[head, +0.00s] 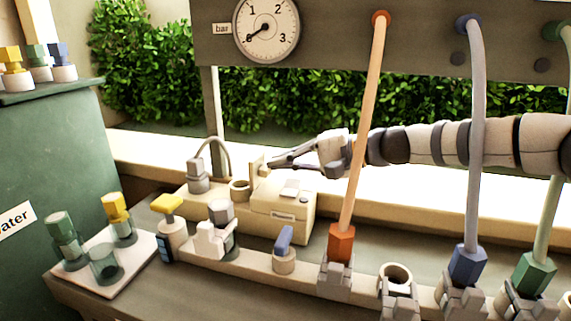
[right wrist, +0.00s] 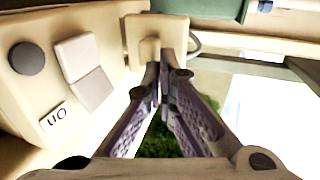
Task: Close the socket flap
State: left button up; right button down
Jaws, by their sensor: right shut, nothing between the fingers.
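The socket flap (head: 257,164) is a small beige plate standing upright, open, beside the round socket (head: 240,188) on the cream box (head: 285,212). In the right wrist view the flap (right wrist: 146,24) is at the top middle, just beyond my fingertips. My right gripper (head: 273,163) is shut and empty, reaching in from the right at the flap's right side. Its fingertips (right wrist: 160,72) are close to the flap's small tab; I cannot tell if they touch. My left gripper is not in view.
An orange hose (head: 365,120) hangs in front of my right arm, with a grey-blue hose (head: 475,130) farther right. A rocker switch (right wrist: 84,72) and dark knob (right wrist: 27,58) sit on the box.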

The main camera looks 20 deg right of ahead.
aim_at(260, 152)
jog(key=shift+w+a+r, duration=0.35)
jog(key=shift+a+r, duration=0.1)
jog(key=shift+a, duration=0.1)
jog(key=shift+w+a+r, duration=0.45)
jog(key=shift+w+a, duration=0.05)
jog(key=shift+a, duration=0.2)
jog(key=shift+r, duration=0.15)
dwell(1.4)
